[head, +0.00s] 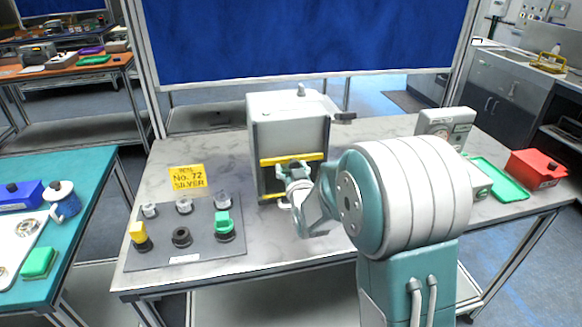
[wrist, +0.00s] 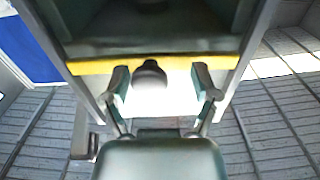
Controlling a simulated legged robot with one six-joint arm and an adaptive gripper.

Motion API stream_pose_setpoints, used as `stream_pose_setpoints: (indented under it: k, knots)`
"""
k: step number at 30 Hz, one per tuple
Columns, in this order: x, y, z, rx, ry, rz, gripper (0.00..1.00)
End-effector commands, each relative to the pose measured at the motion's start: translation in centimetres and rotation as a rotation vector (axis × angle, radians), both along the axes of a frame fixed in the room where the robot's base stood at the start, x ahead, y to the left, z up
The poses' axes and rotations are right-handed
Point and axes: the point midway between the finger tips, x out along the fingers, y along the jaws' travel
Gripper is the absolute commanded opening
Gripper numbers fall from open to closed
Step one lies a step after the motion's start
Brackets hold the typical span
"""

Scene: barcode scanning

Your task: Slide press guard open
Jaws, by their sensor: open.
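The press (head: 288,108) is a pale grey and white box standing at the back middle of the table. Its guard has a yellow bar (head: 275,161) across the front, and the same yellow strip shows in the wrist view (wrist: 92,67). A dark knob (wrist: 150,73) sits at the strip. My gripper (head: 294,168) is at the front of the press, partly hidden by its own arm in the head view. In the wrist view its two fingers stand apart, one on each side of the knob. I see gaps between the fingers and the knob.
A dark board (head: 185,240) with several knobs and fixtures lies left of the press, with a yellow sign (head: 187,178) behind it. A grey gauge box (head: 446,124), a green tray (head: 500,180) and a red box (head: 537,168) stand at the right.

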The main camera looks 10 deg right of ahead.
Motion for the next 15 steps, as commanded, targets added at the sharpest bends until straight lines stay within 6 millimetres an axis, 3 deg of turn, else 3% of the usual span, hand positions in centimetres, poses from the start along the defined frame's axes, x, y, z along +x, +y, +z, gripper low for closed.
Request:
stream_pose_setpoints:
  k: [9,14,15]
  knots:
    - [0.35,-0.09,0.02,0.000,0.000,-0.001,0.78]
    - [0.35,-0.01,0.01,0.000,0.000,-0.001,0.07]
    - [0.37,-0.03,0.00,0.000,0.000,-0.002,0.00]
